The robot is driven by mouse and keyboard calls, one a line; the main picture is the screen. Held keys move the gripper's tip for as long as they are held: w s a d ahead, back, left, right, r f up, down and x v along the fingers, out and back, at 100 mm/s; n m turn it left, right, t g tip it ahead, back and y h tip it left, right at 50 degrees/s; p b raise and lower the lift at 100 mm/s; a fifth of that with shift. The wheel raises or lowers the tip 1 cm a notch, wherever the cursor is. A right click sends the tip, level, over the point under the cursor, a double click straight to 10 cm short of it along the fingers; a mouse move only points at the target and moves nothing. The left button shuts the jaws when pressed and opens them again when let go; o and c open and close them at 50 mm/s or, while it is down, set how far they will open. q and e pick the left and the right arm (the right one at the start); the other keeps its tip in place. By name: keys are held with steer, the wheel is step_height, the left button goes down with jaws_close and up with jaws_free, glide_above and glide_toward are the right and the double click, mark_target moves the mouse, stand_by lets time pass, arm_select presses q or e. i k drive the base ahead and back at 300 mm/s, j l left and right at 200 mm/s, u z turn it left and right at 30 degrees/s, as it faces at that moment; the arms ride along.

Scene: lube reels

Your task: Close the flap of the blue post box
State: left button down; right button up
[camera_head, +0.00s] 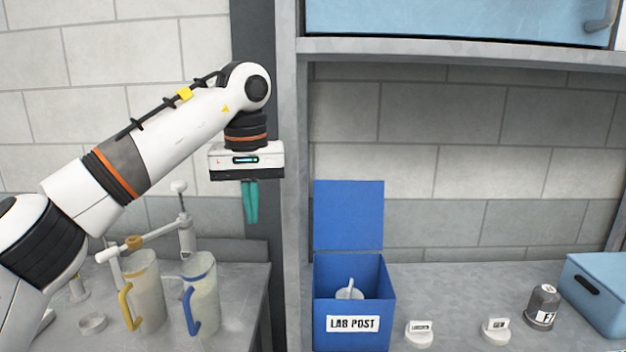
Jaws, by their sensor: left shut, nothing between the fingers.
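The blue post box (353,312) stands on the bench inside the shelf frame and has a white "LAB POST" label on its front. Its flap (348,215) stands upright at the back, so the box is open. A small pale object with a handle (349,291) shows inside the box. My left gripper (251,219) points down with its teal fingers together and nothing between them. In the picture it is left of the flap, in front of the wall and dark post, and apart from the box. My right gripper is not in view.
A grey upright post (290,180) stands between my left gripper and the box. Jugs with a yellow (143,290) and a blue handle (201,296) stand lower left. White labelled pieces (419,333), a dark jar (542,307) and a light blue case (600,290) are to the right.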

mark_target(348, 214)
steer(key=u, duration=0.45)
steer(key=i+u, duration=0.1)
steer(key=u, duration=0.85)
steer(key=i+u, duration=0.1)
steer(key=u, duration=0.35)
steer(key=l+u, duration=0.1)
steer(key=u, duration=0.35)
steer(key=i+u, duration=0.1)
steer(key=u, duration=0.35)
steer(key=l+u, duration=0.15)
steer(key=u, duration=0.35)
steer(key=z, duration=0.45)
steer(key=i+l+z, duration=0.1)
steer(key=z, duration=0.8)
steer(key=i+z, duration=0.1)
steer(key=z, duration=0.8)
steer(key=i+z, duration=0.1)
steer(key=z, duration=0.75)
steer(key=i+l+z, duration=0.25)
steer(key=z, duration=0.2)
steer(key=i+l, duration=0.55)
